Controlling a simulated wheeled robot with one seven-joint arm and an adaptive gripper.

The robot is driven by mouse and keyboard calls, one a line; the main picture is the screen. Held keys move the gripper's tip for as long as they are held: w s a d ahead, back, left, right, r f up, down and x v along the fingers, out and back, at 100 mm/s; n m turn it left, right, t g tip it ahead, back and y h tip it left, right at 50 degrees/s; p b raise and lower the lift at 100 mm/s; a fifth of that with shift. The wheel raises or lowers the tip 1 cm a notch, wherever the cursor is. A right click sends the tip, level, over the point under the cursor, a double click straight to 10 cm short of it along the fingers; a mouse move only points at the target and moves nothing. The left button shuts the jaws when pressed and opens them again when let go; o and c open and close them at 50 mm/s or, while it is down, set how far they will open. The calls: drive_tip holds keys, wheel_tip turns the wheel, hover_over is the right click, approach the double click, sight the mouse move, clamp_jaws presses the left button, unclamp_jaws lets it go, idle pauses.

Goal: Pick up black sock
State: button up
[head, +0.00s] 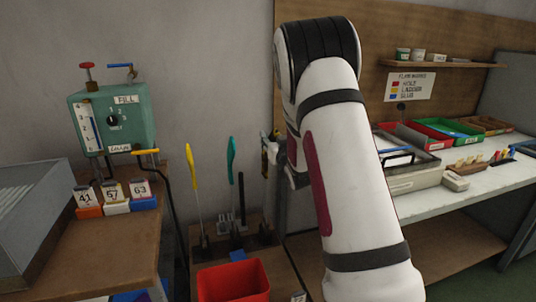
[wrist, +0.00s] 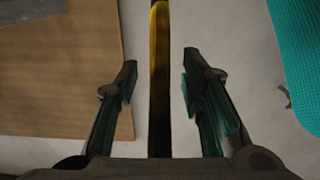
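I cannot make out a black sock in either view. My gripper (wrist: 160,82) is open in the wrist view, with its two dark fingers apart. A narrow yellow and black bar (wrist: 159,60) runs up the picture between the fingers. I cannot tell whether it lies in the grip or beyond it, and neither finger visibly touches it. In the head view my arm hides most of the gripper, near the wall.
A green box (head: 140,118) with levers stands at left behind numbered cards. Yellow (head: 192,175) and teal (head: 231,160) upright handles and a red bin (head: 233,282) are in the middle. Trays, including a green one (head: 445,130), line the right bench (head: 405,206).

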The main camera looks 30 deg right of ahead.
drive_tip(key=shift+w, duration=0.1)
drive_tip(key=shift+c, duration=0.5)
clamp_jaws()
drive_tip(key=shift+r, duration=0.1)
